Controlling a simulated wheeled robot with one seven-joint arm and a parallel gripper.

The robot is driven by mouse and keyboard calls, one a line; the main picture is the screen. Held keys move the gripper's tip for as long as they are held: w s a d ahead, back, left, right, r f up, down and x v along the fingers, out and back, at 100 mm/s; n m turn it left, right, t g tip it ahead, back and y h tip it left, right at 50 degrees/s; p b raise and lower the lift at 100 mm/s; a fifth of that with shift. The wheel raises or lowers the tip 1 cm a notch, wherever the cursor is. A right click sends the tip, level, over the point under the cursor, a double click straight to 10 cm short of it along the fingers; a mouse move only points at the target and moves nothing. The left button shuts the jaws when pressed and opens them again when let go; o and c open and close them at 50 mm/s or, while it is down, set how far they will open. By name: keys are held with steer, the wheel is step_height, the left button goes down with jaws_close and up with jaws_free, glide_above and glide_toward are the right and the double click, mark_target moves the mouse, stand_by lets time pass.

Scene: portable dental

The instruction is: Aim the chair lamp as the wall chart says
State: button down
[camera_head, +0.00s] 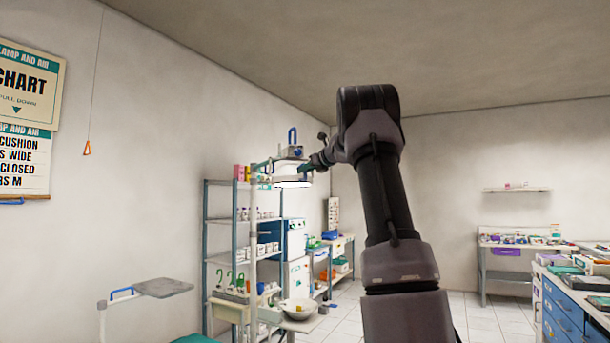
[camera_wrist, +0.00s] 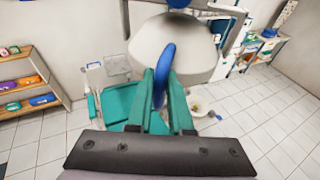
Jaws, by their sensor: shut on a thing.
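The chair lamp (camera_head: 292,183) hangs from a pole-mounted arm, its lit underside facing down; its pale rounded head (camera_wrist: 185,40) fills the top middle of the wrist view. My gripper (camera_wrist: 165,78) has its teal fingers shut on the lamp's blue loop handle (camera_wrist: 167,60). In the head view my gripper (camera_head: 305,168) is at the lamp's right side. The wall chart (camera_head: 25,160) hangs at the left edge, pulled down; readable bits are "CUSHION", "S WIDE", "CLOSED" and "RS M". Its left side is cut off. The teal chair (camera_wrist: 120,103) lies below the lamp.
A grey tray (camera_head: 165,287) on an arm stands by the chair. A metal shelf rack (camera_head: 207,240) with supplies is behind the lamp. A white bowl (camera_head: 298,308) sits low near the pole. A blue drawer cabinet (camera_head: 570,308) stands at right; tiled floor (camera_head: 490,322) is clear between.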

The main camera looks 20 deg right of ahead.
steer(key=shift+r, duration=0.1)
steer(key=c, duration=0.8)
jaws_free()
steer(key=shift+c, duration=0.2)
steer(key=v, duration=1.1)
